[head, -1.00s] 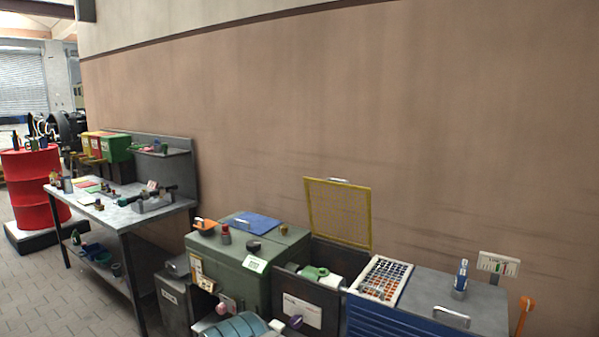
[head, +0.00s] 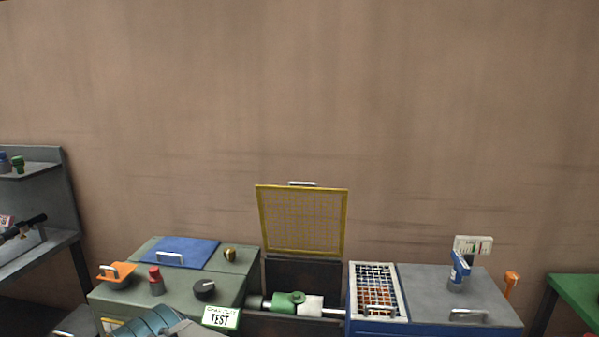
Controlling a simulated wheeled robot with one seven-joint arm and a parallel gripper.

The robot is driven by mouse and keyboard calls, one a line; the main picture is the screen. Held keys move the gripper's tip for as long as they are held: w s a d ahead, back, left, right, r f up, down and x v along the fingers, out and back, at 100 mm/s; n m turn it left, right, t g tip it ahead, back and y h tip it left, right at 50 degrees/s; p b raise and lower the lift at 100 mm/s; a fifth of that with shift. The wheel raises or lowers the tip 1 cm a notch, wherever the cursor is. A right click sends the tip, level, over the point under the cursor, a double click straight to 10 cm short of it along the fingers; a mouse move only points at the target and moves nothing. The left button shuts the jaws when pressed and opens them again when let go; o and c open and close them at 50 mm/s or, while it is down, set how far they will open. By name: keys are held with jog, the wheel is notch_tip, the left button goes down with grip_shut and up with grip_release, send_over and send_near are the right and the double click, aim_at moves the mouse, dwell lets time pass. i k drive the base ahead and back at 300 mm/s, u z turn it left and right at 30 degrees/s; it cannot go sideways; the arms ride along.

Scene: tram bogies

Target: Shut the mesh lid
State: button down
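The mesh lid (head: 302,220) has a yellow frame with a fine yellow grid and stands open, nearly upright, at the back of a dark box (head: 305,271). A small pale handle (head: 302,184) sits on its top edge. Inside the open box lie a green part (head: 288,302) and a white cylinder (head: 310,305) on a rod. The box's front is cut off by the bottom edge of the head view.
Left of the box is a green cabinet with a blue plate (head: 183,251), a red-topped knob (head: 155,280) and a black dial (head: 204,289). A brown wall stands behind.

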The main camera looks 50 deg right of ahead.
aim_at(287, 188)
jog(key=z, duration=0.8)
jog(key=i, duration=0.8)
jog(key=z, duration=1)
jog(key=i, duration=0.2)
jog(key=z, duration=0.2)
